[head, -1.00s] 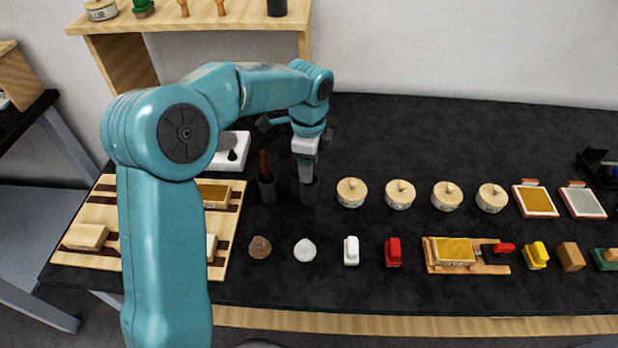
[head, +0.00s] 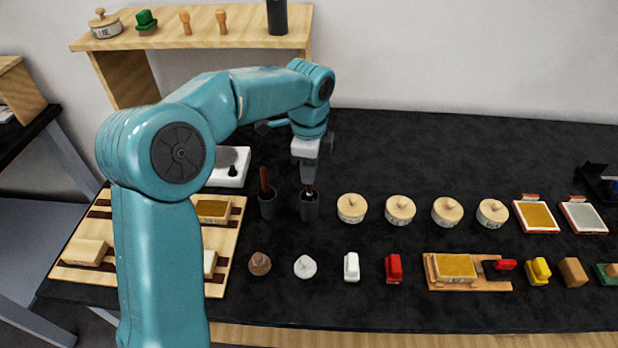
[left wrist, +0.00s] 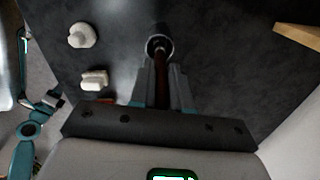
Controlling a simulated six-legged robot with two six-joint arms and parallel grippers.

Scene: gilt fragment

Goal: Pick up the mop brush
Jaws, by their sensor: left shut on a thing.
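My left gripper (head: 308,180) is above the right-hand dark cup (head: 310,207), fingers pointing down. It is shut on the mop brush, whose dark brown handle (left wrist: 160,80) runs between the fingers in the left wrist view. A dark part of the brush (head: 309,190) shows between the fingertips and the cup's rim in the head view. Its lower end is at the mouth of the cup (left wrist: 159,46), and I cannot tell how much of it is inside. A second brush with a red-brown handle (head: 265,180) stands in the cup to the left (head: 267,207). My right gripper is not seen.
Several round lidded pots (head: 400,209) stand in a row right of the cups. A brown lump (head: 260,263), a white lump (head: 305,267) and small blocks line the front. A wooden rack (head: 228,245) lies left. Behind the pots the black table is clear.

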